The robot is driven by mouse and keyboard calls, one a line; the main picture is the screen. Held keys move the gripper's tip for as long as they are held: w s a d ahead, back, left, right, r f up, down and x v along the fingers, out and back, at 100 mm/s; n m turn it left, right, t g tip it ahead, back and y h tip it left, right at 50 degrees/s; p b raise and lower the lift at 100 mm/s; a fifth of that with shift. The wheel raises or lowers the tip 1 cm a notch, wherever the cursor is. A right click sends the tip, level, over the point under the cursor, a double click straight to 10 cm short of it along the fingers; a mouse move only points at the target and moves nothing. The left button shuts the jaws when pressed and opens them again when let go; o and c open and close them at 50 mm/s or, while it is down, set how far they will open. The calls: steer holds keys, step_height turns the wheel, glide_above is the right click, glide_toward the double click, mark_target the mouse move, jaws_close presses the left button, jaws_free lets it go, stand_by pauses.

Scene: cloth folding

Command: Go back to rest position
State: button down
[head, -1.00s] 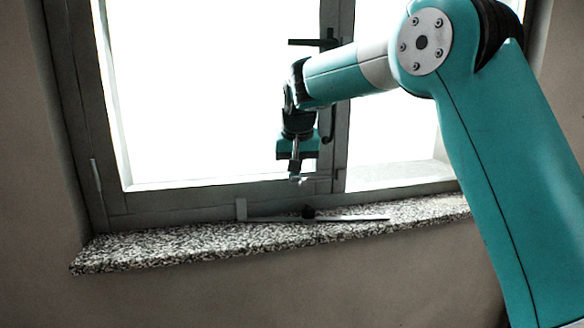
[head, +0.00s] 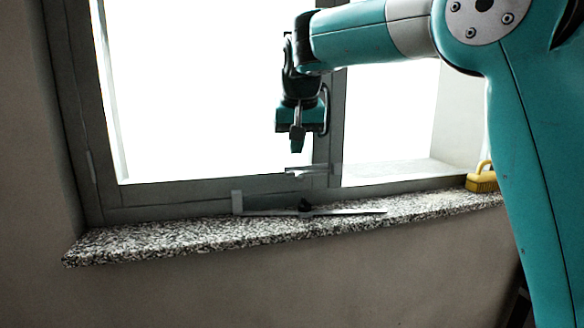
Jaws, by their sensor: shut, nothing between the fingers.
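My gripper (head: 297,149) hangs pointing down from my teal arm in the head view, in front of the bright window. It is shut and empty, and its fingertips are above the granite window sill (head: 150,242). No cloth shows in this view.
A flat grey bar with a dark knob (head: 305,207) lies along the sill, below my gripper. The window frame (head: 200,192) runs behind. The left part of the sill is clear.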

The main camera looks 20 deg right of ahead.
steer(key=v, duration=0.5)
steer(key=s+a+f+n+g+y+b, duration=0.1)
steer(key=s+a+f+n, duration=0.2)
steer(key=s+f, duration=0.5)
steer(key=s+a+f+n+g+y+b, duration=0.1)
steer(key=s+a+f+n+y+b, duration=0.1)
steer(key=s+f, duration=0.5)
steer(key=s+a+f+n+g+y+b, duration=0.2)
steer(key=s+a+f+n, duration=0.3)
steer(key=s, duration=1.2)
steer(key=x, duration=0.3)
steer(key=shift+f, duration=0.4)
steer(key=shift+d, duration=0.15)
